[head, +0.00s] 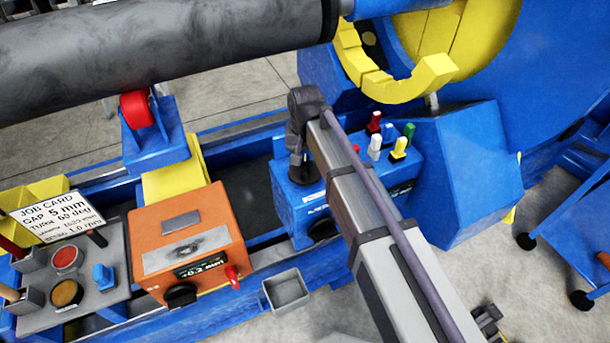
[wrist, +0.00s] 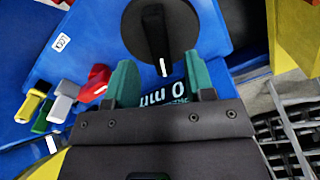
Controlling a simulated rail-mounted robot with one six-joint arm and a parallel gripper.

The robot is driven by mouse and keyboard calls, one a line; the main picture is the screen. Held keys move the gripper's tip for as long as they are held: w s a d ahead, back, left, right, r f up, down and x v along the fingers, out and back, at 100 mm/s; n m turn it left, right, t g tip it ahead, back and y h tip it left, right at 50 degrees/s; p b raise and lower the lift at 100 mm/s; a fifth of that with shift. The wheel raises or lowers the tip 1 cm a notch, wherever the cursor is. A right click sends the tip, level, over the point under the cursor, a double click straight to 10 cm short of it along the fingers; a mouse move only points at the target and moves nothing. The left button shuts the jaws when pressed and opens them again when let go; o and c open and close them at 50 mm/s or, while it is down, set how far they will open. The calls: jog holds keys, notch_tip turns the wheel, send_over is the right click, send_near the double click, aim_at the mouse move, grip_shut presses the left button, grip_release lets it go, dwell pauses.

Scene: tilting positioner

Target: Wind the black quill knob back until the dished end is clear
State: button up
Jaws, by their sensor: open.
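The black quill knob (wrist: 158,35) is a round dial with a raised bar and a white pointer mark, on the blue housing's face in the wrist view. A dark knob (head: 322,229) on the blue box's front in the head view looks like the same one, partly covered by my arm. My gripper (wrist: 160,64) has its teal fingers apart and empty, close to the knob's lower rim; contact cannot be told. A readout (wrist: 163,95), upside down and ending in "0 mm", shows between the fingers. The large grey cylinder (head: 160,55) lies across the head view; its dished end cannot be made out.
Coloured levers (head: 375,147) stand on the blue box beside my arm. An orange control box (head: 187,240) and a job card (head: 58,217) reading "GAP 5 mm" are at left. A yellow slotted ring (head: 400,80) is above right. A grey open bin (head: 286,290) sits below.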

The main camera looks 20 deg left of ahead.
aim_at(305, 164)
notch_tip(305, 164, down, 5)
jog(key=b, duration=0.2)
jog(key=shift+r+b, duration=0.2)
jog(key=shift+b, duration=0.2)
jog(key=shift+r, duration=0.15)
jog(key=shift+c, duration=0.2)
grip_shut()
